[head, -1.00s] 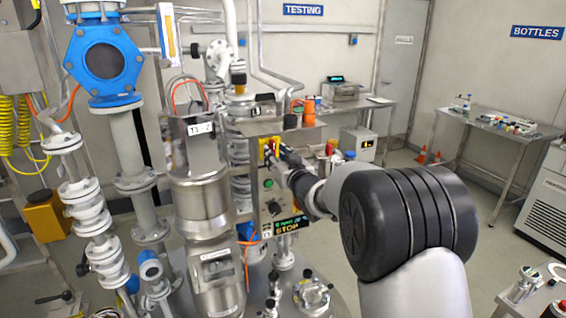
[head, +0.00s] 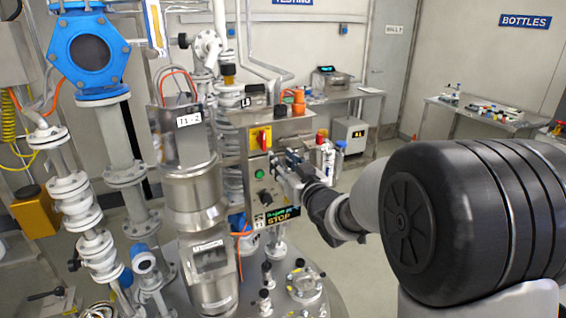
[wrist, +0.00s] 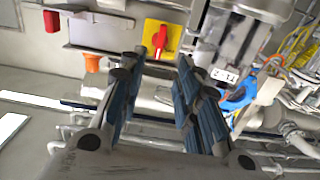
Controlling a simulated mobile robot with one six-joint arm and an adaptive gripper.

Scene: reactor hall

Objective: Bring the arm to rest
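My arm reaches from the lower right of the head view toward a grey control panel. My gripper (head: 285,162) is just to the right of the panel's red-and-yellow switch (head: 260,138), apart from it as far as I can tell. In the wrist view my gripper (wrist: 174,60) shows two blue-padded fingers spread apart with nothing held between them. The red knob on its yellow plate (wrist: 160,38) appears beyond the fingertips.
The panel also carries a green button (head: 259,174), a black knob (head: 264,198) and a lit STOP display (head: 277,218). A steel vessel (head: 193,195) and white pipework stand left. A side table (head: 478,112) stands at the back right.

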